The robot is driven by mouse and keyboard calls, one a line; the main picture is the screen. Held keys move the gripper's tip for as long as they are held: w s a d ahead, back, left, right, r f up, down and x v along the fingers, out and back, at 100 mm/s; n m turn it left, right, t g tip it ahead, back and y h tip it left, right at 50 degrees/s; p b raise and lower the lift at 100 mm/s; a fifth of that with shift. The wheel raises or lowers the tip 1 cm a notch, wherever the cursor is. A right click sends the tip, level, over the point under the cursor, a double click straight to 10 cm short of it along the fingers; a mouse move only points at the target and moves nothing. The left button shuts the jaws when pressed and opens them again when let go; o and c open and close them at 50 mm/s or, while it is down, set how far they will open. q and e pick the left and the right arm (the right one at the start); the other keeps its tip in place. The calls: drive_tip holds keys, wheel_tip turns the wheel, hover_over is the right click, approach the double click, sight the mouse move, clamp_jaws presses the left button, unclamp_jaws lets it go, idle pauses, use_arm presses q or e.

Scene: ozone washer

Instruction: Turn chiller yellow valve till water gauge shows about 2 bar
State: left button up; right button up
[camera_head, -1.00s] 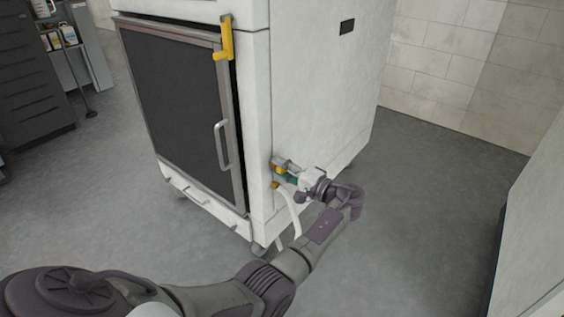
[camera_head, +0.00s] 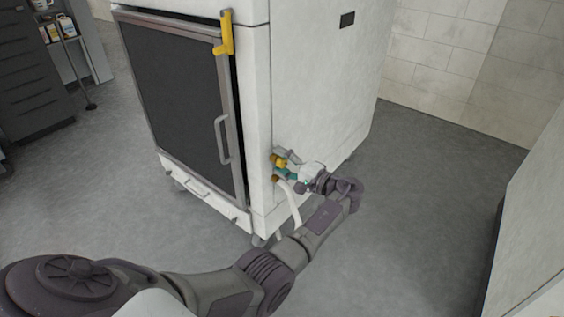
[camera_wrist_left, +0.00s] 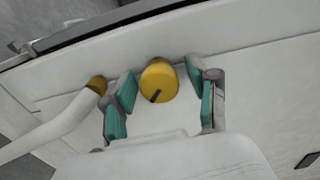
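The chiller (camera_head: 320,90) is a tall white cabinet with a dark front door. Its yellow valve (camera_head: 278,160) sits low on the right side, near the front edge. In the left wrist view the valve is a round yellow knob (camera_wrist_left: 159,80) with a dark mark toward its lower left. My left gripper (camera_head: 287,167) is at the valve. In the wrist view its green-padded fingers (camera_wrist_left: 160,88) are spread on either side of the knob, with gaps on both sides. No water gauge can be made out. My right gripper is not in view.
A white hose (camera_wrist_left: 60,128) with a brass fitting (camera_wrist_left: 97,85) leaves the chiller just left of the knob. A white unit (camera_head: 535,240) stands at the right; grey floor lies between.

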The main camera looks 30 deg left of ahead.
use_arm(q)
drive_tip(key=s+d, duration=0.1)
drive_tip(key=d, duration=1.1)
idle(0.4)
